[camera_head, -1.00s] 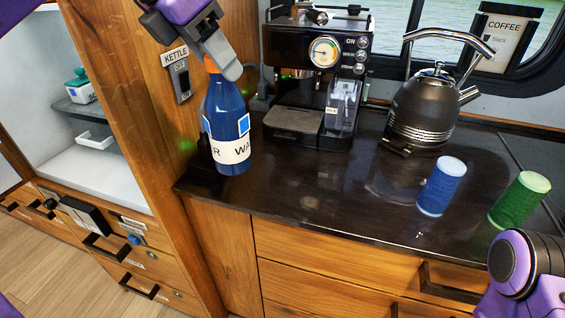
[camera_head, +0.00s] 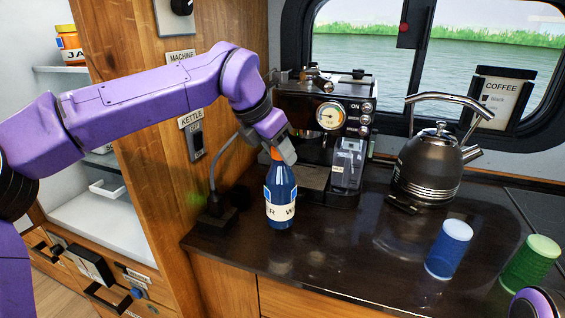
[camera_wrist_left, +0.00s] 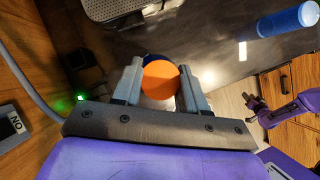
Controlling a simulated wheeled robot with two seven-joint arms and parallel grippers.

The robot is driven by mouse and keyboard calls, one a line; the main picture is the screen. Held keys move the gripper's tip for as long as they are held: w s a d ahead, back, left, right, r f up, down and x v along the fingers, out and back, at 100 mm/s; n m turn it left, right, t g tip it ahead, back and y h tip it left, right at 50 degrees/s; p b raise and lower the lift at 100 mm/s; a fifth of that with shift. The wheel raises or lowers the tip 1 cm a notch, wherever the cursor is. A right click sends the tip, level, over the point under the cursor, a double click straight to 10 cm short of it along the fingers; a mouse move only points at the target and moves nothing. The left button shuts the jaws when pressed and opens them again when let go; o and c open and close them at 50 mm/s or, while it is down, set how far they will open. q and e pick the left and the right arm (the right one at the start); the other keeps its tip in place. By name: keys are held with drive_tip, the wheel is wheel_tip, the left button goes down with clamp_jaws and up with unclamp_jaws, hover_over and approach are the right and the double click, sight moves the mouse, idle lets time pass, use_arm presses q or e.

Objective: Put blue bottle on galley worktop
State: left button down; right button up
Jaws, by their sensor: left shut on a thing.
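The blue bottle (camera_head: 281,200) has an orange cap and a white label. It is upright at the left part of the dark galley worktop (camera_head: 300,262), in front of the coffee machine. Its base appears at or just above the surface; I cannot tell if it touches. My left gripper (camera_head: 279,152) is shut on the bottle's top from above. In the left wrist view the orange cap (camera_wrist_left: 160,80) sits between the two fingers of the left gripper (camera_wrist_left: 158,88).
The coffee machine (camera_head: 325,115) stands right behind the bottle, and a socket with a cable (camera_head: 216,212) is to its left. A black kettle (camera_head: 430,165), a blue cup (camera_head: 449,250) and a green cup (camera_head: 530,262) stand to the right. The middle worktop is clear.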

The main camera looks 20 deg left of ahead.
sight(283, 165)
use_arm(q)
drive_tip(key=shift+w+d+f, duration=0.2)
drive_tip(key=shift+w+f, duration=0.3)
drive_tip(key=shift+f+p, duration=0.35)
drive_tip(key=shift+f, duration=1.25)
drive_tip(key=c, duration=0.6)
unclamp_jaws()
drive_tip(key=v, duration=1.2)
drive_tip(key=shift+b, duration=0.35)
